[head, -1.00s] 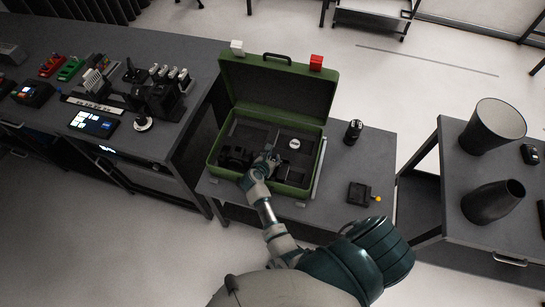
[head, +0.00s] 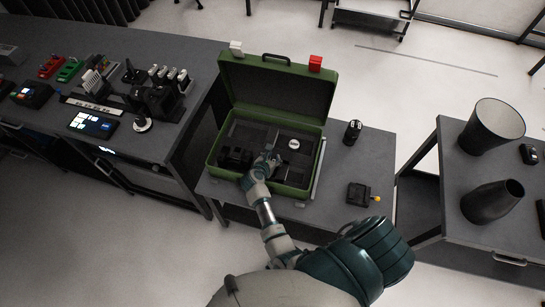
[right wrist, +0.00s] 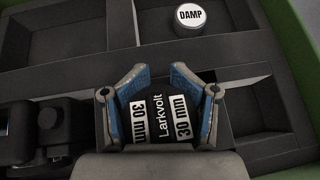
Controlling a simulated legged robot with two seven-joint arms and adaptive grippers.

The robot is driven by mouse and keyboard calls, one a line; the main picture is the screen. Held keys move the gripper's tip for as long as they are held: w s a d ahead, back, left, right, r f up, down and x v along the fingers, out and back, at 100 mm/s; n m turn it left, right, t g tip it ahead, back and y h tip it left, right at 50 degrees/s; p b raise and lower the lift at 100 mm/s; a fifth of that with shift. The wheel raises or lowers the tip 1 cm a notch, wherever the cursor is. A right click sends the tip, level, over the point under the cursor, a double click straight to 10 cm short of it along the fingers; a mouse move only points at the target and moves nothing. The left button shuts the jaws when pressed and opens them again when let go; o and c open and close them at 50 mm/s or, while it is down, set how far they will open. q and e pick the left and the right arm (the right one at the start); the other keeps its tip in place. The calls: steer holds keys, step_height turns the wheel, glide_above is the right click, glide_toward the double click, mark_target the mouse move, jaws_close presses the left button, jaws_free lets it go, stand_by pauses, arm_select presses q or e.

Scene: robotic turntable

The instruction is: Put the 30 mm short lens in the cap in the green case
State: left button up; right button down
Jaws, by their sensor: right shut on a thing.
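The green case (head: 216,152) stands open on the middle table, its lid up at the back. My right gripper (head: 268,160) reaches down into it. In the right wrist view the gripper (right wrist: 160,98) is shut on the black 30 mm lens (right wrist: 161,122), which bears white "30 mm" labels and the name Larkvolt. The lens is in or just over a compartment of the dark insert; whether it touches the floor I cannot tell. A round cap marked DAMP (right wrist: 190,18) sits in a compartment farther back; it also shows in the head view (head: 293,144). My left gripper is not in view.
A black camera-like item (right wrist: 50,135) lies in the case left of the gripper. A black cylinder (head: 353,132) and a small device with a yellow knob (head: 359,194) stand right of the case.

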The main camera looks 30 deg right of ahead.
steer(key=shift+f+b, duration=0.5)
steer(key=shift+f, duration=0.1)
stand_by(0.5)
steer(key=shift+c, duration=1.2)
jaws_free()
